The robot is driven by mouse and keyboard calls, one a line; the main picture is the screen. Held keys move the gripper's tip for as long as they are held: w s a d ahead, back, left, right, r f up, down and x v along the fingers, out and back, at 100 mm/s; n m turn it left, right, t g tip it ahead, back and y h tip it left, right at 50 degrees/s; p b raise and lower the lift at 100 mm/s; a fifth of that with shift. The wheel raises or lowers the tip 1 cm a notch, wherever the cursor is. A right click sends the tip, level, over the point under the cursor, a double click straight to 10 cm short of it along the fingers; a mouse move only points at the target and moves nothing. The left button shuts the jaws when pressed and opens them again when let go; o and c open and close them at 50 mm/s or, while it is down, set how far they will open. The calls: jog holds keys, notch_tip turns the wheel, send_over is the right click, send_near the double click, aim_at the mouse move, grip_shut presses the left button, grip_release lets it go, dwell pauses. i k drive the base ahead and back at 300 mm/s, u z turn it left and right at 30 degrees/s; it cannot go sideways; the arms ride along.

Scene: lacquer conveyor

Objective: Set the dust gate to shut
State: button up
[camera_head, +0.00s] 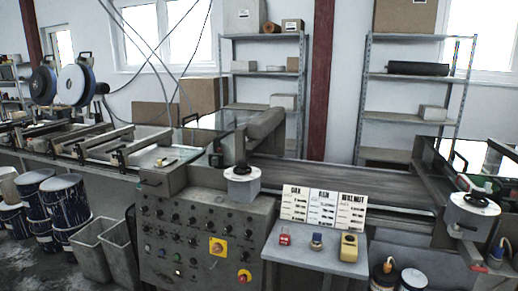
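No part is legibly marked as the dust gate, so I cannot tell for sure which one it is. A grey cylindrical housing with a white round top plate (242,174) stands on the left of the conveyor, above the control panel (200,240). A similar housing with a white top plate (473,206) stands at the right end. A lever with a red end (475,258) shows below the right housing. The settings of these parts are too small to read. My gripper is not in view.
A small grey table (315,258) holds a red, a blue and a yellow item below three cards (323,208). Blue paint-streaked buckets (62,200) and grey bins (118,250) stand at left. Containers (410,279) stand at lower right. Shelves line the back wall.

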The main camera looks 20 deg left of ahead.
aim_at(161, 164)
jog(key=u, duration=1.55)
